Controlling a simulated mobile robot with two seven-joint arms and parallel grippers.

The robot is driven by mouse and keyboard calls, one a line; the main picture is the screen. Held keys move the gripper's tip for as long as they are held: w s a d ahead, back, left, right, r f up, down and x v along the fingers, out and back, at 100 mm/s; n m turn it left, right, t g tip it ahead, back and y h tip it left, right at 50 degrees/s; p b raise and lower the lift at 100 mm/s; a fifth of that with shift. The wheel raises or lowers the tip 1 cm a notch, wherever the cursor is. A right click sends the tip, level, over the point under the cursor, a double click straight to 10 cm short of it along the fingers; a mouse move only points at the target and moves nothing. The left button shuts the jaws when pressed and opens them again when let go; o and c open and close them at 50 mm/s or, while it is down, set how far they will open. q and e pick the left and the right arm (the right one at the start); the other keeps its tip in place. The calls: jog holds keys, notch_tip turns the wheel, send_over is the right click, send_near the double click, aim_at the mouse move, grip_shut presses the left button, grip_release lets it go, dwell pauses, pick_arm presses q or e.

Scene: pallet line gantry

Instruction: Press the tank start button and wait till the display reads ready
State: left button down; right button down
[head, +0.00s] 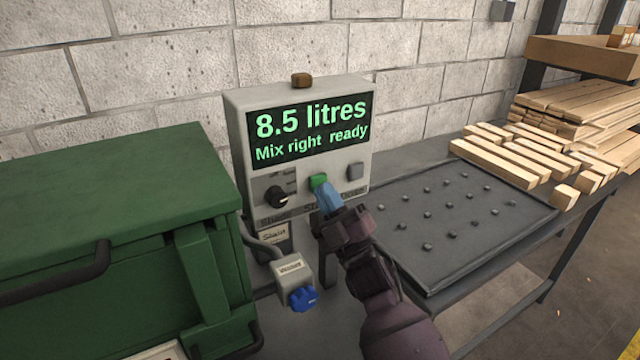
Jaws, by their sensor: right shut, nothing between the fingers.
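The control box (236,150) stands against the wall behind the bench. Its display (310,126) reads "8.5 litres" and "Mix right ready" in green letters. Below the display are a black knob (276,197), a green button (318,180) and a grey button (355,171). My right gripper (325,195) is shut and empty, with its blue fingertips just below and in front of the green button. I cannot tell whether they touch it. The gripper hides part of the label under the button. My left gripper is not in view.
A green tank (100,210) with a dark handle fills the left side. A blue valve knob (303,298) sits low beside my right arm. A dark studded mat (450,215) lies on the bench at right, with wooden planks (580,120) beyond it.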

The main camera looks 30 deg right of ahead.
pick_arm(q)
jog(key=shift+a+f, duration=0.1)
pick_arm(e)
jog(key=shift+w, duration=0.5)
dwell(0.6)
jog(key=shift+s, duration=0.1)
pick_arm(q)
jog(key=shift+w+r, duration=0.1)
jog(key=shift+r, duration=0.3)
pick_arm(e)
jog(key=shift+s, duration=0.85)
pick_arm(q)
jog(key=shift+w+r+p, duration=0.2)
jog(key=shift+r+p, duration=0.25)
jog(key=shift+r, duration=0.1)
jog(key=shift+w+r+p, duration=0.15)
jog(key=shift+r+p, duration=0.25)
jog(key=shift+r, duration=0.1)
pick_arm(e)
jog(key=s, duration=0.5)
jog(key=shift+d, duration=0.1)
